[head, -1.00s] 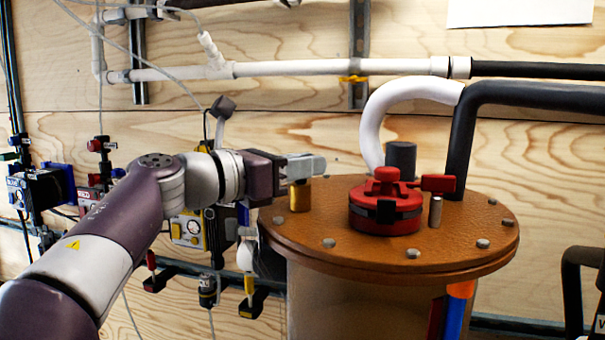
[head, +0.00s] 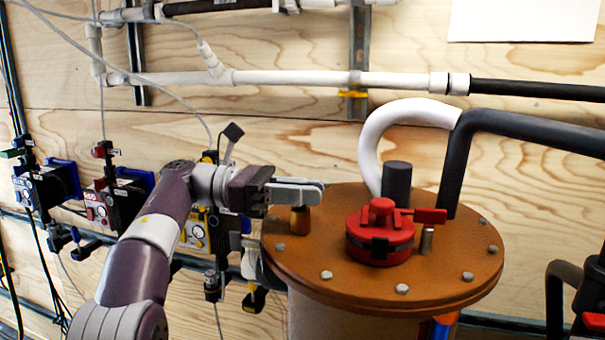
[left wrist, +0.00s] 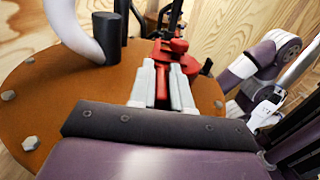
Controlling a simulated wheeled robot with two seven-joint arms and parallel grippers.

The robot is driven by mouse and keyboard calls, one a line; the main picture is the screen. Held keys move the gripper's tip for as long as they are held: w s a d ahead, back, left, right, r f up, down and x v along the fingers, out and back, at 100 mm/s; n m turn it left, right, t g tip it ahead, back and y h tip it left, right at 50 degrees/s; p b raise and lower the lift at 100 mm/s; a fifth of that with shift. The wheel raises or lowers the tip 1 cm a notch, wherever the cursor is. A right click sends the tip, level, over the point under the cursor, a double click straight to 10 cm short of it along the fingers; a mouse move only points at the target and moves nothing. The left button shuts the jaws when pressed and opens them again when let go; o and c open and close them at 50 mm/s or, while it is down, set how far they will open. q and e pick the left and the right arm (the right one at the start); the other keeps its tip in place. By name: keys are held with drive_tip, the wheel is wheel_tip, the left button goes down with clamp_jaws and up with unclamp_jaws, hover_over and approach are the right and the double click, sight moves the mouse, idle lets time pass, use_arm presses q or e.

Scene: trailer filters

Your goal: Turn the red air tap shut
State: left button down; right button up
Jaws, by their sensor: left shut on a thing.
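The red air tap sits on a brass body (head: 300,220) at the left edge of the round brown lid. My left gripper (head: 308,192) reaches in from the left over this body, fingers closed, hiding the handle in the head view. In the left wrist view, a red strip that looks like the tap's handle (left wrist: 162,84) shows between the pale fingers of the left gripper (left wrist: 163,72), gripped on both sides. My right gripper is not in view; a purple and white arm link of mine shows at the right of the left wrist view.
The brown lid (head: 345,292) has bolts round its rim. A dark grey post (head: 397,180) and a white hose (head: 375,140) rise behind. Valve boxes (head: 45,187) hang at the left.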

use_arm(q)
drive_tip(key=shift+m+g+p, duration=0.3)
drive_tip(key=shift+m+g, duration=0.1)
drive_tip(key=shift+g, duration=0.2)
drive_tip(key=c, duration=1.2)
unclamp_jaws()
drive_tip(key=shift+o, duration=0.2)
drive_tip(key=shift+d, duration=0.1)
drive_tip(key=p+v, duration=0.5)
drive_tip(key=v, duration=0.7)
drive_tip(key=shift+p, duration=0.3)
